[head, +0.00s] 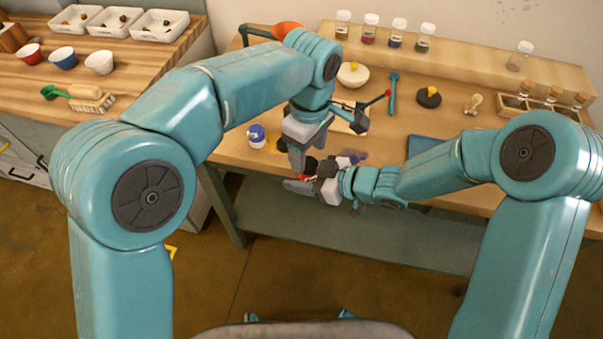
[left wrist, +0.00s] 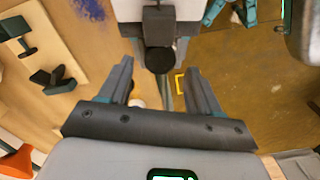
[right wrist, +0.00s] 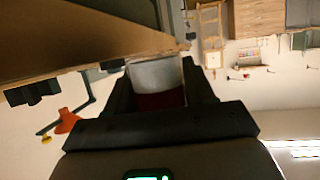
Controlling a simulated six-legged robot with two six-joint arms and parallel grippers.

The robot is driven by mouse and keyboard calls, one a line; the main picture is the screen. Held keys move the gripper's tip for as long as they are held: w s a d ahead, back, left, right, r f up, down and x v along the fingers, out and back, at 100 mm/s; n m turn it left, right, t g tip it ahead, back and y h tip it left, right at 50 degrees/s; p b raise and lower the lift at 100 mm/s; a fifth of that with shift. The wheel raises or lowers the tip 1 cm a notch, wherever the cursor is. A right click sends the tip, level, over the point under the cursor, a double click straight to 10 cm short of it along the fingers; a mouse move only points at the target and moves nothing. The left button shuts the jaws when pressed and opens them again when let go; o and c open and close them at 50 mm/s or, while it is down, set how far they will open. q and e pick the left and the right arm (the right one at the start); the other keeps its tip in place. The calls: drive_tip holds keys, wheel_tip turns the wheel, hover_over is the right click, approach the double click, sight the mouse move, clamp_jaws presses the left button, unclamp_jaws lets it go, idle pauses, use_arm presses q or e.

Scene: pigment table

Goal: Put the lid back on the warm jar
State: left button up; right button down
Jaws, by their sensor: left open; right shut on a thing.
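My right gripper (head: 312,170) is shut on a small jar, in front of the table edge. In the right wrist view the jar (right wrist: 158,82) is pale and clear in one part and dark red in the other. In the head view only a bit of red shows there. My left gripper (head: 297,158) is open just above, pointing down. In the left wrist view its fingers (left wrist: 160,85) are apart, with a dark round piece (left wrist: 159,58) beyond them; I cannot tell whether it is a lid. I cannot clearly make out the jar's lid.
A blue-and-white jar (head: 257,135) stands on the table (head: 240,155) left of my grippers. Several small jars (head: 369,28) line the back shelf. Floor below the grippers is open.

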sight(308, 163)
use_arm(q)
drive_tip(key=shift+f, duration=1.5)
drive_tip(key=shift+c, duration=0.3)
drive_tip(key=c, duration=1)
drive_tip(key=o, duration=1.2)
drive_tip(key=shift+c, duration=0.2)
drive_tip(key=shift+r, duration=2.3)
drive_tip(key=shift+c, duration=0.5)
wheel_tip(308, 163, up, 4)
drive_tip(key=shift+f, duration=0.25)
drive_tip(key=shift+f, duration=0.15)
